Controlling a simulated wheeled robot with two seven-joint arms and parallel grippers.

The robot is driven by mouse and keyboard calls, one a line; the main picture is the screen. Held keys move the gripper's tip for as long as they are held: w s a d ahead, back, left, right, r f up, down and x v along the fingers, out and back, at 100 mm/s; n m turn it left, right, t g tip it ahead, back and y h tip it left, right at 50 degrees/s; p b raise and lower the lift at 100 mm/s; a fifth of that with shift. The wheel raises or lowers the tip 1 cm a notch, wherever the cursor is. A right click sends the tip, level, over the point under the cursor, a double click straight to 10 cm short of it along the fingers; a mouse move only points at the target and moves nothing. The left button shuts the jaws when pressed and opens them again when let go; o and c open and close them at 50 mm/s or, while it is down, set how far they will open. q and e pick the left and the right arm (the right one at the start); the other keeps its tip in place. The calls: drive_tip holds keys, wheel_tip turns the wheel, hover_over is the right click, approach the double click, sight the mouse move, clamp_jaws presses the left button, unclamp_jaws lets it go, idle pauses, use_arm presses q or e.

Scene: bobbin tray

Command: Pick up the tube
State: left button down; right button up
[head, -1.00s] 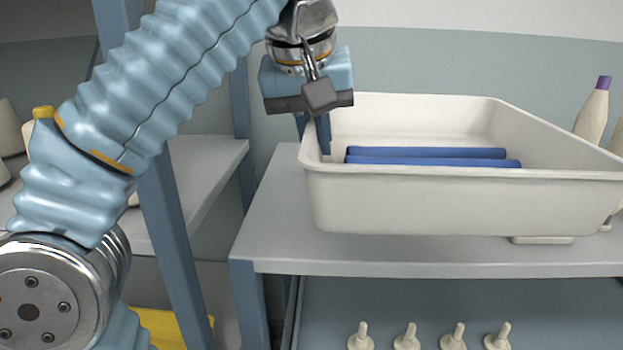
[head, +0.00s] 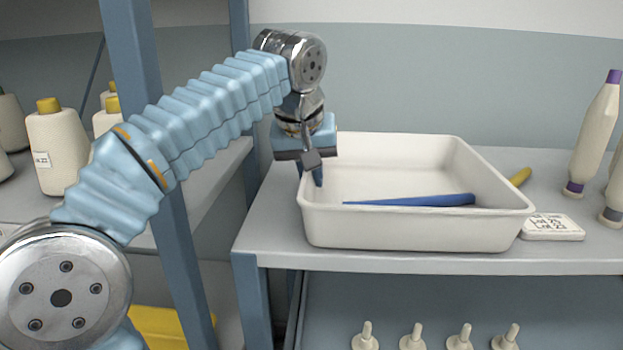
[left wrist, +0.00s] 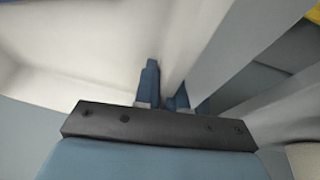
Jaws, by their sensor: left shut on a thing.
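The white tray (head: 410,232) rests on the grey shelf. In it, dark blue tubes (head: 410,201) lie along its length; they overlap in the head view, so I cannot tell them apart. My left gripper (head: 312,176) is at the tray's left end, with a finger inside the tray. In the left wrist view the gripper (left wrist: 170,90) is shut on the tray's wall (left wrist: 174,72), one finger on each side. It is apart from the blue tubes. My right gripper is out of view.
A yellow rod-like thing (head: 521,177) shows behind the tray's right wall. A white label block (head: 553,227) and cones with purple bands (head: 596,130) stand to the right. A blue post (head: 150,130) and yellow-topped cones (head: 57,150) are at left. Several pegs (head: 413,337) are below.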

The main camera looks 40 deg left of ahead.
use_arm(q)
drive_tip(key=shift+f, duration=0.15)
drive_tip(key=c, duration=1.7)
unclamp_jaws()
drive_tip(key=shift+f, duration=0.15)
drive_tip(key=o, duration=0.5)
